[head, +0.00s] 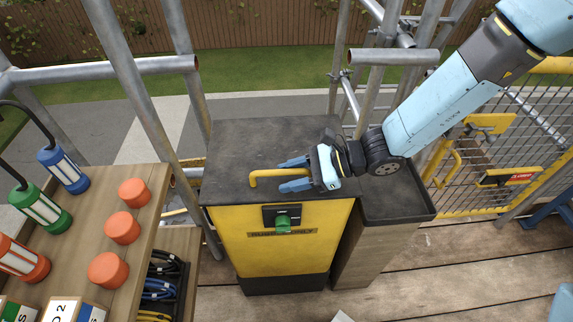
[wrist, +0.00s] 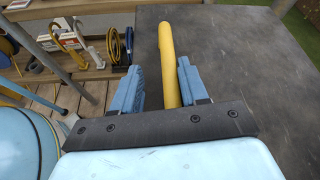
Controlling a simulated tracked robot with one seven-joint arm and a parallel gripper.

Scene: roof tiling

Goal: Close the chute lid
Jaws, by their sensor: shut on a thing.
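The chute (head: 290,245) is a yellow box with a dark base and a "rubble only" label. Its dark grey lid (head: 240,145) lies flat across the top. A yellow bar handle (head: 262,174) stands up from the lid near its front edge. My gripper (head: 284,174) reaches in from the right with its two blue fingers on either side of the handle. In the wrist view the yellow handle (wrist: 168,60) runs between the fingers, and my gripper (wrist: 157,72) is shut on it. The handle's right end is hidden behind my gripper. A green latch or knob (head: 283,222) sits on the chute's front.
A dark-topped bin (head: 395,195) stands close against the chute's right side. Scaffold poles (head: 130,70) rise behind and left. A wooden bench (head: 150,205) with orange caps and lamps is at left. A yellow mesh gate (head: 490,180) is at right.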

